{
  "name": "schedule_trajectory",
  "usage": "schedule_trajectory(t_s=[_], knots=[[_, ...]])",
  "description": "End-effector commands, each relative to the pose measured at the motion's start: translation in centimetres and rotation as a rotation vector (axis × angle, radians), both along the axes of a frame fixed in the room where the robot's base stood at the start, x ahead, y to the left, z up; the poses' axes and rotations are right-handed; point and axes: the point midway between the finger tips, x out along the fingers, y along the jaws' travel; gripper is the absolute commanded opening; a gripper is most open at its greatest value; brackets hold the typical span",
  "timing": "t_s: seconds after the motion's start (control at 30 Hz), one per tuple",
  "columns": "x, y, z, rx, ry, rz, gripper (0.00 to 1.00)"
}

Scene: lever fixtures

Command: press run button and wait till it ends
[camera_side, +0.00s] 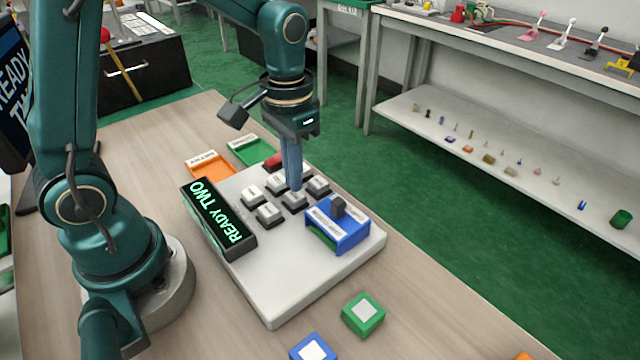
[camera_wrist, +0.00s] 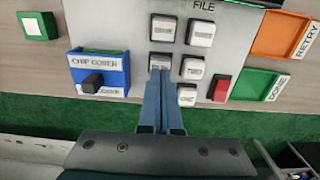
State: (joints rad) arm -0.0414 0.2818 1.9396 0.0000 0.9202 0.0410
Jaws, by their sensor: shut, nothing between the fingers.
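A white control panel (camera_side: 285,290) holds several grey keys with white labels; the labels are too small or blurred to read surely, so I cannot tell which is the run button. My gripper (camera_side: 294,186) is shut and empty, pointing down at a key (camera_side: 295,201) in the near row. I cannot tell whether the tips touch or press it. In the wrist view the closed fingertips (camera_wrist: 160,73) partly cover that key. The panel's display (camera_side: 218,220) reads "READY TWO" in green.
A blue box labelled "CHIP COVER" (camera_wrist: 112,67) with a dark knob (camera_wrist: 93,82) sits beside the keys. A red switch (camera_wrist: 221,89) is at the other side. Orange "RETRY" (camera_wrist: 275,35) and green "DONE" (camera_wrist: 253,84) trays lie beyond. Green (camera_side: 363,315) and blue (camera_side: 313,347) blocks lie in front.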

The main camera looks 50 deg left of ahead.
Motion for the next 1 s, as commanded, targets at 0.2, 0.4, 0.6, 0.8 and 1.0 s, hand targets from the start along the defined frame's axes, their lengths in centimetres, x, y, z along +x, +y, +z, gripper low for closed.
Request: schedule_trajectory(t_s=[0.2, 0.4, 0.6, 0.8, 1.0], knots=[[0.0, 0.0, 0.0, 0.000, 0.000, 0.000, 0.00], [0.0, 0.0, -0.1, 0.000, 0.000, 0.000, 0.00], [0.0, 0.0, -0.4, 0.000, 0.000, 0.000, 0.00], [0.0, 0.0, -0.8, 0.000, 0.001, 0.000, 0.00], [0.0, 0.0, -1.2, 0.000, 0.002, 0.000, 0.00]])
